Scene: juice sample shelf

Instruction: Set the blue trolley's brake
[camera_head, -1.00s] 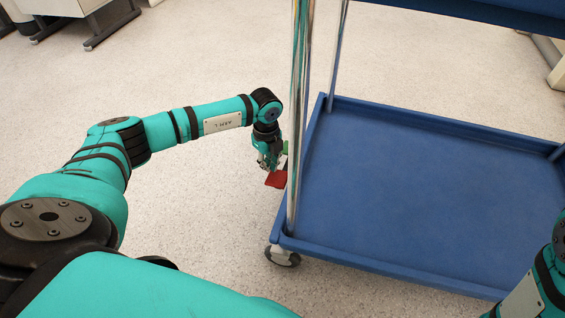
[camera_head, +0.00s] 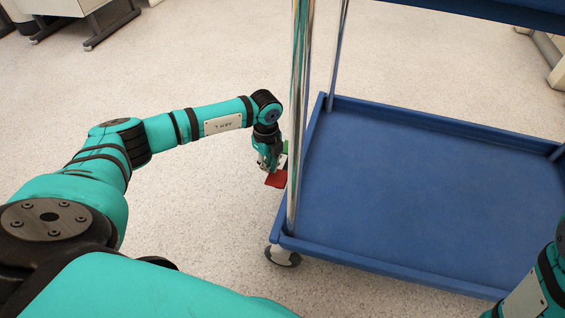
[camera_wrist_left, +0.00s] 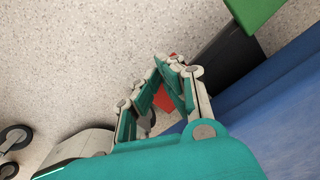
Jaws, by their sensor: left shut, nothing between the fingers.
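The blue trolley (camera_head: 430,190) stands on the floor at the right, its lower tray and chrome posts in view. A red pedal (camera_head: 275,182) sticks out at its left side, low by the post; a green piece (camera_head: 286,147) shows just behind it. My left gripper (camera_head: 270,170) points down right at the red pedal, shut and empty. In the left wrist view the closed fingers (camera_wrist_left: 168,62) partly cover the red pedal (camera_wrist_left: 163,98), and the green piece (camera_wrist_left: 256,10) is at the top right. I cannot tell whether the fingertips touch the pedal. My right gripper is out of view.
A trolley caster (camera_head: 283,256) shows below the near left corner. The chrome post (camera_head: 298,120) rises close to my left gripper. In the left wrist view a black bar (camera_wrist_left: 226,55) lies beside the fingers. The floor (camera_head: 210,230) left of the trolley is clear.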

